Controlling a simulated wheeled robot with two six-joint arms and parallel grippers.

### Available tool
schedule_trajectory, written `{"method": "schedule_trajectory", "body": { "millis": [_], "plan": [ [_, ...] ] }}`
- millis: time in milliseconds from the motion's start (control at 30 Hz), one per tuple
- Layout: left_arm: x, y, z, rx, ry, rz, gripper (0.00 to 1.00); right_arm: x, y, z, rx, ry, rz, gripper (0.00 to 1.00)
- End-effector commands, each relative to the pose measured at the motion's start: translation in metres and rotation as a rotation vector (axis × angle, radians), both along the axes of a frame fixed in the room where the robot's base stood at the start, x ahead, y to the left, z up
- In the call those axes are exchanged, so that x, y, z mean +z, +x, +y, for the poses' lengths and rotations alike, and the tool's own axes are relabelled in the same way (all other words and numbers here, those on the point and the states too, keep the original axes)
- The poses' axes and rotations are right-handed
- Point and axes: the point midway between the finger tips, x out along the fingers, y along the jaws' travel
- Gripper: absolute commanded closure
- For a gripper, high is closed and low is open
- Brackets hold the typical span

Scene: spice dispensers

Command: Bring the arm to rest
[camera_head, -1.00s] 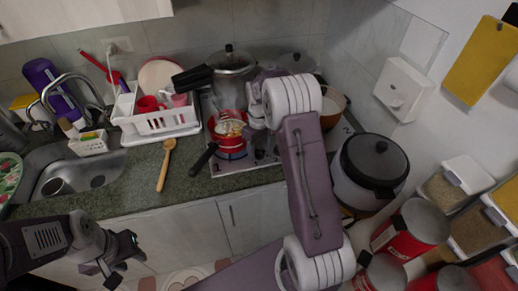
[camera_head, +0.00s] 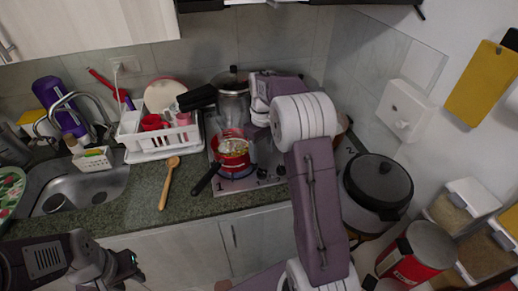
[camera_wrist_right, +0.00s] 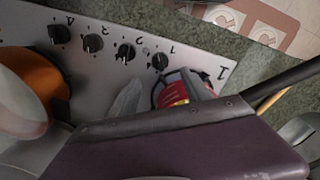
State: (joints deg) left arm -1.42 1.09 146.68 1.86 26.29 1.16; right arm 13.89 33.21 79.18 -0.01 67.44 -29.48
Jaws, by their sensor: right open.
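My right arm rises in the middle of the head view and bends over the stove. Its gripper (camera_head: 260,117) is small there, beside the large pot and partly hidden by my wrist; it appears empty. In the right wrist view my purple arm link fills the bottom. My left gripper (camera_head: 128,270) is at the lower left, in front of the cabinet doors and low; its fingers are too small and dark to judge. A red saucepan (camera_head: 232,148) with a black handle stands on the stove, apart from my arm; it also shows in the right wrist view (camera_wrist_right: 180,90).
A silver pot (camera_head: 233,103) stands behind the saucepan. A cooker with a dark lid (camera_head: 379,180) is right of my arm. A wooden spoon (camera_head: 168,183) lies on the counter near a white dish rack (camera_head: 157,140).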

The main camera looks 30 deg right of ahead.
Motion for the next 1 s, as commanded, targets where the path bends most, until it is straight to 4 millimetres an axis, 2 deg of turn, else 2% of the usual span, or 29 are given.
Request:
{"method": "schedule_trajectory", "body": {
  "millis": [233,333,400,533,700,800,900,933,1000],
  "plan": [
    [0.0,0.0,0.0,0.0,0.0,0.0,0.64,0.002,0.002,0.005,0.012,-0.001,-0.004,0.43],
    [0.0,0.0,0.0,0.0,0.0,0.0,0.64,0.025,0.005,0.023,0.054,-0.011,-0.051,0.43],
    [0.0,0.0,0.0,0.0,0.0,0.0,0.64,0.033,-0.019,0.047,0.101,-0.004,-0.033,0.43],
    [0.0,0.0,0.0,0.0,0.0,0.0,0.64,0.022,-0.068,0.082,0.124,0.005,-0.019,0.43],
    [0.0,0.0,0.0,0.0,0.0,0.0,0.64,-0.015,-0.142,0.109,0.031,0.015,-0.024,0.43],
    [0.0,0.0,0.0,0.0,0.0,0.0,0.64,-0.041,-0.183,0.114,-0.073,0.019,-0.027,0.43],
    [0.0,0.0,0.0,0.0,0.0,0.0,0.64,-0.063,-0.206,0.113,-0.19,0.021,-0.032,0.43],
    [0.0,0.0,0.0,0.0,0.0,0.0,0.64,-0.066,-0.206,0.112,-0.224,0.023,-0.048,0.43],
    [0.0,0.0,0.0,0.0,0.0,0.0,0.64,-0.064,-0.192,0.113,-0.279,0.032,-0.098,0.43]
  ]
}}
